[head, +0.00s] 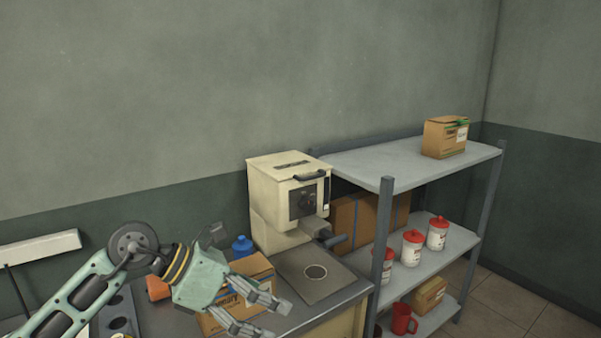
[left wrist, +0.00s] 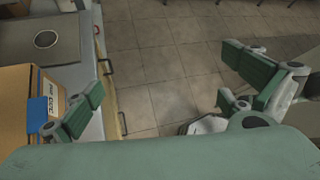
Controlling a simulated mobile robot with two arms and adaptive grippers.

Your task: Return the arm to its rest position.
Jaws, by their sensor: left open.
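My left arm comes in from the left in the head view, and its gripper (head: 262,312) is open and empty. It is in front of a cardboard box (head: 258,268) on the counter. In the left wrist view the two green fingers (left wrist: 165,97) are spread wide, with floor visible between them. The left finger overlaps the edge of the cardboard box (left wrist: 18,105) in that view; I cannot tell whether they touch. My right gripper is not in view.
The cream press (head: 278,205) stands at the back of the counter beside a plate with a round hole (head: 300,283). A blue bottle (head: 242,248) is behind the box. A metal shelf (head: 365,168) with jars, boxes and a red mug (head: 403,319) stands right. Tiled floor (left wrist: 170,60) is open.

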